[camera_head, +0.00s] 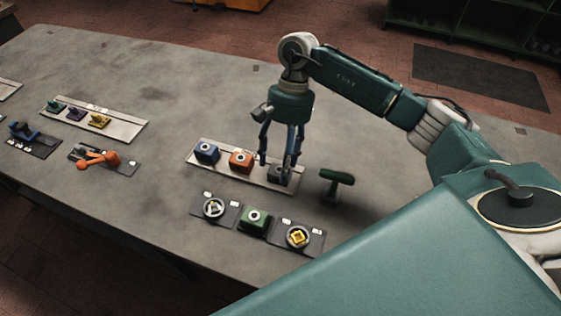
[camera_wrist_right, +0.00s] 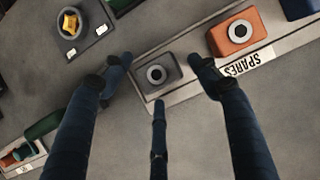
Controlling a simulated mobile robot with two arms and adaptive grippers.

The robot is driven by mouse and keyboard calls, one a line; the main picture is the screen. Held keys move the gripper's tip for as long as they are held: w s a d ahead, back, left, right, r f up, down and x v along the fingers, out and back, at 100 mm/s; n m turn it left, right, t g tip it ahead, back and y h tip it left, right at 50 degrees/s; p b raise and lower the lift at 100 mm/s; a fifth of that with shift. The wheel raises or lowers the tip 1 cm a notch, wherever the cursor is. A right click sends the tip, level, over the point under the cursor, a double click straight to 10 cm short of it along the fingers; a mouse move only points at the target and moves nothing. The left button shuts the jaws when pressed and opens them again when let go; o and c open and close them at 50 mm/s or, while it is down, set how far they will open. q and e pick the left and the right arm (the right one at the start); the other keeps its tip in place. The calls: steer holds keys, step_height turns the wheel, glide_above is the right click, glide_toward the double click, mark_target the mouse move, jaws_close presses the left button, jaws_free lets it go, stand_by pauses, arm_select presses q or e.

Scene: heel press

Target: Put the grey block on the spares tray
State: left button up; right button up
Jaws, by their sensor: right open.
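The grey block (camera_head: 274,174), with a round ring on its face, sits at the right end of the spares tray (camera_head: 225,178). In the right wrist view the grey block (camera_wrist_right: 170,63) rests on the tray (camera_wrist_right: 185,94) by the SPARES label. My right gripper (camera_head: 277,167) is open over the grey block; in the wrist view its fingers (camera_wrist_right: 160,72) stand apart around the block. Contact cannot be told. The gripper partly hides the block in the head view. My left gripper is not in view.
An orange block (camera_head: 241,161) and a blue block (camera_head: 207,152) share the tray. In front are dark pads with a green block (camera_head: 256,219) and a yellow piece (camera_head: 298,237). A dark green T-shaped handle (camera_head: 337,180) stands right of the tray. The table behind is clear.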

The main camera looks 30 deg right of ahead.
steer(key=b+v, duration=0.1)
steer(key=v, duration=1)
steer(key=shift+r, duration=0.25)
steer(key=shift+w, duration=0.1)
